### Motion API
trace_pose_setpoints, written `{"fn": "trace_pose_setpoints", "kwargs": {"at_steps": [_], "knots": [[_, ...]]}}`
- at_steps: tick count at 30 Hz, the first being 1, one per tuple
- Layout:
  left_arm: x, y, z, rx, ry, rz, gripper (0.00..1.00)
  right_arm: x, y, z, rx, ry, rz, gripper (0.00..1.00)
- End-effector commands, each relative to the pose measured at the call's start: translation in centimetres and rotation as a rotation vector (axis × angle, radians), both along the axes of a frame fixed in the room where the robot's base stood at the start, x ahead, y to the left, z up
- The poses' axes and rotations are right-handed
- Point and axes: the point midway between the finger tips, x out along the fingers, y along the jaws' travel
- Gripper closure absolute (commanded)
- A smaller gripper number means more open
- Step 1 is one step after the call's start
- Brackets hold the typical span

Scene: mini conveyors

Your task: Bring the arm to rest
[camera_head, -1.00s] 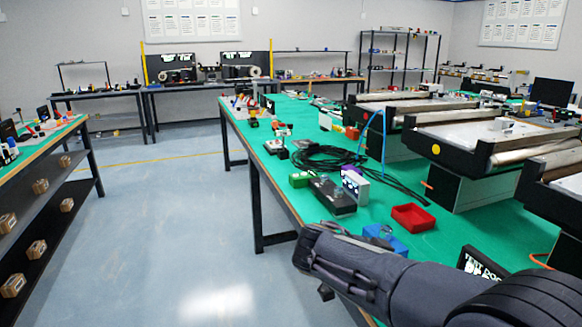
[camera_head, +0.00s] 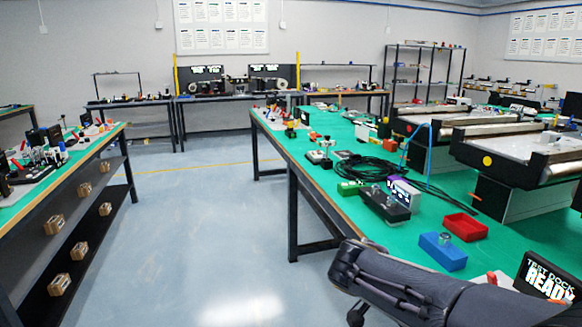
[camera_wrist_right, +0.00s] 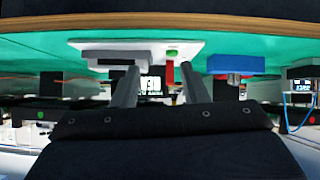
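My right arm enters the head view from the lower right, in front of the green table (camera_head: 430,250). Its forearm bends down near the table's front edge, and its gripper fingers are not clear there. In the right wrist view my right gripper (camera_wrist_right: 158,84) shows two grey fingers well apart, with nothing clearly held between them. Beyond the fingers lie a white plate (camera_wrist_right: 135,45) with a red piece (camera_wrist_right: 170,72) and a blue block (camera_wrist_right: 235,65). My left gripper is not in view.
The blue block (camera_head: 443,251), red tray (camera_head: 465,227), black cables (camera_head: 365,170) and a "TEST DOCK READY" screen (camera_head: 548,280) are on the table. Conveyors (camera_head: 515,165) stand behind at right. A left bench (camera_head: 75,170) holds parts. The floor (camera_head: 200,230) between is clear.

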Motion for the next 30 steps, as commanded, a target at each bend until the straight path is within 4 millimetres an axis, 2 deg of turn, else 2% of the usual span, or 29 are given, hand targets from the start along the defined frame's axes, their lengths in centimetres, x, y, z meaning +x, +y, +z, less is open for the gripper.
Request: {"fn": "trace_pose_setpoints", "kwargs": {"at_steps": [8, 15, 18, 22, 27, 30], "knots": [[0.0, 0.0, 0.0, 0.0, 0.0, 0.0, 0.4, -3.4, -1.8, -3.4, 0.208, 0.192, 0.086, 0.6], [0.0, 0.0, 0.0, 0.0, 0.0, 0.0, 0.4, -8.8, -2.2, -6.5, 0.509, 0.357, 0.289, 0.6], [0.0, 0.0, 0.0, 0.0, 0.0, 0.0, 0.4, -12.0, -1.6, -7.3, 0.664, 0.383, 0.443, 0.6], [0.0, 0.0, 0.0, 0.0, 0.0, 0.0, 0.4, -16.2, 0.2, -7.4, 0.81, 0.335, 0.702, 0.6], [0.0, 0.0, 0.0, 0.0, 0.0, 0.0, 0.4, -19.5, 2.4, -7.1, 0.835, 0.228, 0.952, 0.6], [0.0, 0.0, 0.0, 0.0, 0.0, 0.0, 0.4, -20.7, 3.4, -6.9, 0.808, 0.168, 1.053, 0.6]]}}
